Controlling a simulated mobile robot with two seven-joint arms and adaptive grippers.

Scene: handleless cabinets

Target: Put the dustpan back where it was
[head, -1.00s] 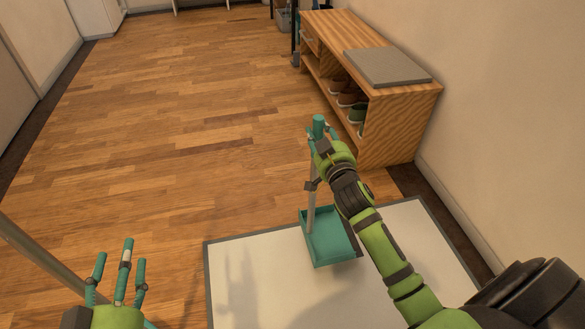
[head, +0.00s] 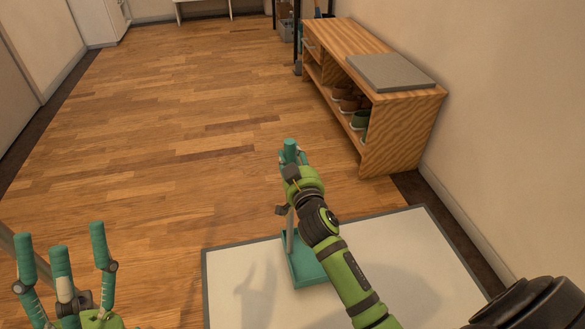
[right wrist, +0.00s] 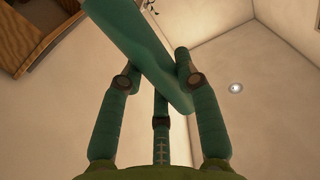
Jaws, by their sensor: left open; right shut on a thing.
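The teal dustpan (head: 308,268) has a long upright handle with a teal grip at its top. Its pan is over the white mat (head: 400,245); I cannot tell whether it touches the mat. My right gripper (head: 291,162) is shut on the handle's top grip. In the right wrist view, the fingers (right wrist: 160,88) close around the teal grip (right wrist: 150,55). My right forearm hides part of the pan. My left gripper (head: 65,265) is open and empty at the lower left.
A wooden bench (head: 400,115) with shoes (head: 350,104) and a grey cushion (head: 391,72) stands against the right wall. A black rack with a grey bin (head: 286,30) is behind it. The wooden floor (head: 160,130) at left and centre is clear.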

